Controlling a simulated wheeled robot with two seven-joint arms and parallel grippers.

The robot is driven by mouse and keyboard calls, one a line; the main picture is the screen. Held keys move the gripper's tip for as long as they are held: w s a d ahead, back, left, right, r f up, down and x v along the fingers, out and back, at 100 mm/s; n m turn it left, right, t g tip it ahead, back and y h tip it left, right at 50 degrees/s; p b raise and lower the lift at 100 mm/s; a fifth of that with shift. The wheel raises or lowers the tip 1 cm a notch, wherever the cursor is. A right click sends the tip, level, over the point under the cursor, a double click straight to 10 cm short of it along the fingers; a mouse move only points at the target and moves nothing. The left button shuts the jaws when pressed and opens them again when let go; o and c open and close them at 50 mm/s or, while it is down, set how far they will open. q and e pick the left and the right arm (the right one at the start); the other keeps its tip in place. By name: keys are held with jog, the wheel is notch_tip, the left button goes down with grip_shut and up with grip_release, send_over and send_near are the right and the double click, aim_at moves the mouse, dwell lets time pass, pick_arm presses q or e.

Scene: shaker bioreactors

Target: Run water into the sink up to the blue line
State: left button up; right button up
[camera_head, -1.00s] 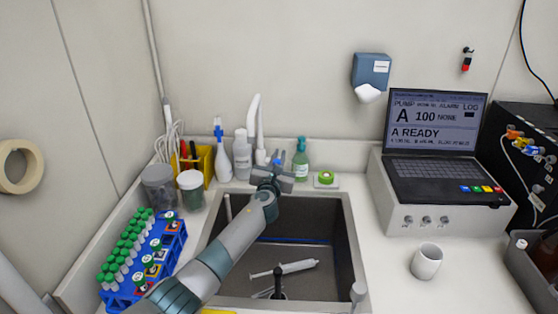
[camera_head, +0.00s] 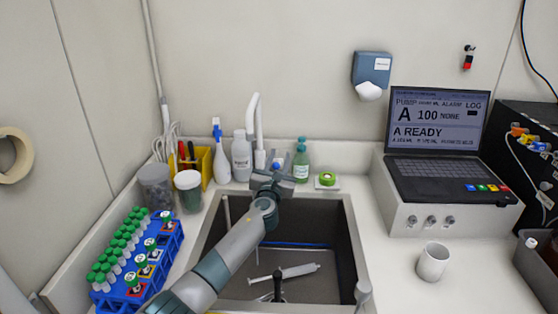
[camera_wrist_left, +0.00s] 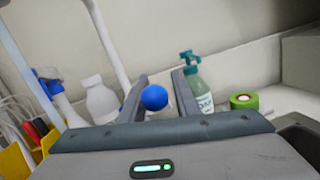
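The sink (camera_head: 352,240) is a grey basin with a blue line (camera_head: 295,243) along its inner back wall. I make out no water in it. A white curved tap spout (camera_head: 254,125) stands behind it and also shows in the left wrist view (camera_wrist_left: 106,42). A round blue knob (camera_wrist_left: 154,97) sits between the fingers of my left gripper (camera_wrist_left: 162,92), with a gap on the right side. My left gripper (camera_head: 274,178) is open at the sink's back edge; I cannot tell whether it touches the knob.
A syringe (camera_head: 285,273) lies in the sink. White bottles (camera_head: 241,156), a green pump bottle (camera_head: 301,160) and green tape (camera_head: 327,179) stand behind it. A blue tube rack (camera_head: 160,258) is at left; a white cup (camera_head: 432,262) and laptop (camera_head: 435,165) are at right.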

pick_arm(q)
jog(key=shift+f, duration=0.1)
jog(key=shift+s+a+p, duration=0.15)
jog(key=shift+s+p, duration=0.55)
jog(key=shift+p, duration=0.1)
jog(key=s+a+f+p, duration=0.1)
jog(key=s+f+p, duration=0.1)
jog(key=s+p, duration=0.6)
jog(key=shift+s+a, duration=0.3)
jog(key=shift+s, duration=3.6)
